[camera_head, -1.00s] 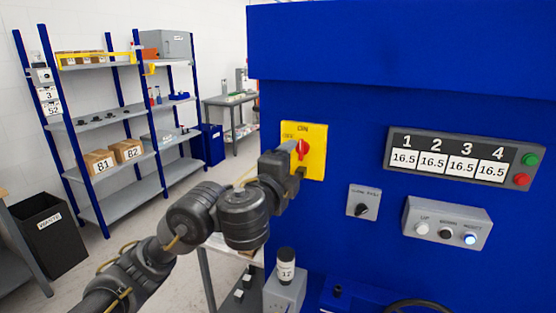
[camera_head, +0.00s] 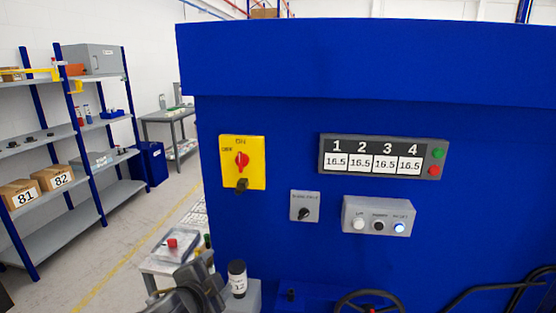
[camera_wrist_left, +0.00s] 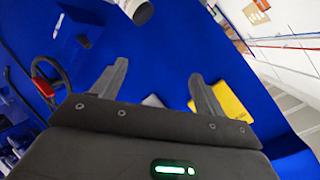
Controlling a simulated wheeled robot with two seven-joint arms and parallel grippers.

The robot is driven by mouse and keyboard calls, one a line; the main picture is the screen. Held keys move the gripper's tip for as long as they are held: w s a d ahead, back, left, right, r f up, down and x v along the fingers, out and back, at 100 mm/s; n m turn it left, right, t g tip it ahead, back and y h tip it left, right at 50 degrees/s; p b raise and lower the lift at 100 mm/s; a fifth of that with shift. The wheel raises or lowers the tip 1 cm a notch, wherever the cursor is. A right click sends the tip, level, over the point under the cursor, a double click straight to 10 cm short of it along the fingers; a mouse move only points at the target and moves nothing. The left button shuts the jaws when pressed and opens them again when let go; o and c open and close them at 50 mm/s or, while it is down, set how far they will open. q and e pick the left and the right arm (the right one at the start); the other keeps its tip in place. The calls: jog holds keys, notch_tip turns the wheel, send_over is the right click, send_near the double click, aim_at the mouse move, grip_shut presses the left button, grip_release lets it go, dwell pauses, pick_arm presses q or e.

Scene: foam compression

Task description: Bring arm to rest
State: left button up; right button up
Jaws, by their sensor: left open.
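My left arm (camera_head: 196,290) shows at the bottom of the head view, low in front of the blue machine (camera_head: 290,115). In the left wrist view my left gripper (camera_wrist_left: 160,85) has its two fingers spread apart with nothing between them. The yellow switch plate (camera_head: 256,176) with its red rotary knob (camera_head: 241,160) is on the machine front, well above and apart from the arm. It also shows in the left wrist view (camera_wrist_left: 232,106), partly behind the right finger. My right gripper is in neither view.
A display panel (camera_head: 381,157) and a button box (camera_head: 378,216) are on the machine front. A black-capped container (camera_head: 237,278) stands close beside my left arm. A handwheel (camera_head: 370,301) is at the bottom. Shelves (camera_head: 70,150) stand left; the floor between is open.

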pick_arm(q)
jog(key=s+a+f+n+g, duration=0.2)
jog(key=s+f+n, duration=0.1)
jog(key=s+f, duration=0.4)
jog(key=s+a+f+n+g, duration=0.2)
jog(key=s+f+n, duration=0.15)
jog(key=f, duration=0.55)
jog(key=s+a+f+n+g+y, duration=0.1)
jog(key=s+a+f+n+g, duration=0.2)
jog(key=s+f, duration=0.5)
jog(key=s+a+f+n+g+y, duration=0.1)
jog(key=s+a+f+n+g, duration=0.15)
jog(key=s, duration=0.95)
notch_tip(320, 180, down, 27)
jog(key=g+b, duration=0.1)
jog(key=b, duration=0.3)
jog(key=s+a+f+b, duration=0.1)
jog(key=s+f, duration=0.7)
jog(key=f, duration=0.3)
jog(key=s+a+f+m+g+b, duration=0.1)
jog(key=s+a+f+b, duration=0.1)
jog(key=s+f, duration=0.7)
notch_tip(320, 180, down, 2)
jog(key=shift+g, duration=0.25)
